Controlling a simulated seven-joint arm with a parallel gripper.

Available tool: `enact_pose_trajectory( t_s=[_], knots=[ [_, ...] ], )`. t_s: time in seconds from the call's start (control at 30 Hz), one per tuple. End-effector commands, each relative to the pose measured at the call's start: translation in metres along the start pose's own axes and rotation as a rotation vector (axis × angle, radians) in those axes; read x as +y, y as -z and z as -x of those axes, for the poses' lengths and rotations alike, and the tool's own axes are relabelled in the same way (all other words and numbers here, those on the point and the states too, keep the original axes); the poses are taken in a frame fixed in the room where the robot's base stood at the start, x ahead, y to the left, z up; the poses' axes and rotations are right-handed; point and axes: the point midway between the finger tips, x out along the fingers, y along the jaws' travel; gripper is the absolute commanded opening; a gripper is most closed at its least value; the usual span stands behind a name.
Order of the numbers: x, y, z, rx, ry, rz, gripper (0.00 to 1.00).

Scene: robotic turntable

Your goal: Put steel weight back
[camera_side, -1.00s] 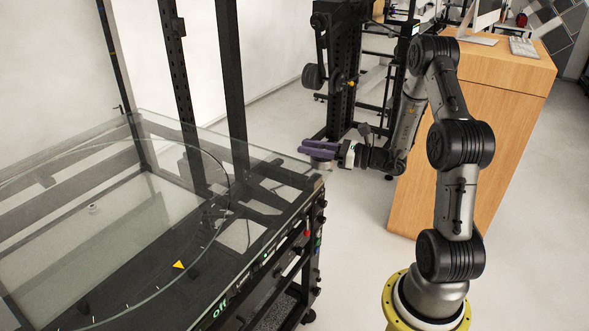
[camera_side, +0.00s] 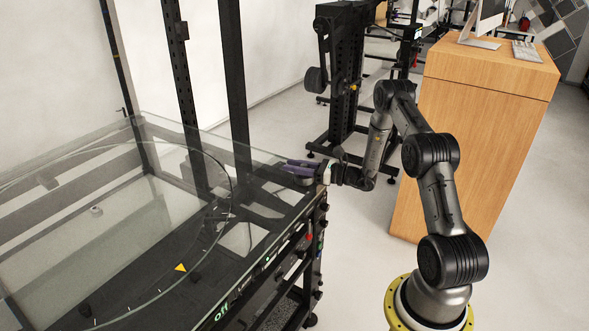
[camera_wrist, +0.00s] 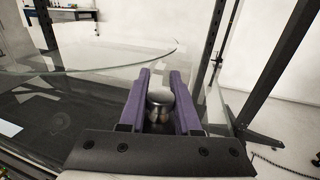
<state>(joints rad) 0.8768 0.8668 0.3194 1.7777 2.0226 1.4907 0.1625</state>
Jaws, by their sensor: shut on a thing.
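The steel weight (camera_wrist: 160,104) is a shiny, rounded metal piece between the two purple fingers of my gripper (camera_wrist: 159,90) in the wrist view. My gripper is shut on it. In the side view my gripper (camera_side: 301,168) is over the right back corner of the glass-topped turntable table (camera_side: 262,172). A little of the grey weight (camera_side: 305,181) shows under the fingers. I cannot tell whether the weight touches the glass. The round glass turntable disc (camera_side: 120,240) lies to the left of my gripper, with a yellow triangular mark (camera_side: 180,267) near its edge.
Dark upright posts (camera_side: 236,90) rise behind the table, left of my gripper. A wooden cabinet (camera_side: 470,140) stands at the right, and a weight rack (camera_side: 342,90) stands behind. A small pale piece (camera_side: 96,210) sits on the disc. The glass near the gripper looks clear.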

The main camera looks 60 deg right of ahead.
Motion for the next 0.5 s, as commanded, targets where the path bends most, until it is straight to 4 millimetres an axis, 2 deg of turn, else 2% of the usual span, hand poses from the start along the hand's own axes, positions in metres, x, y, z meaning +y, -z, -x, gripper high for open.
enact_pose_trajectory(
  t_s=[0.5],
  knots=[
    [-0.0015, 0.0092, -0.0003, -0.006, 0.001, 0.007, 0.00]
  ],
)
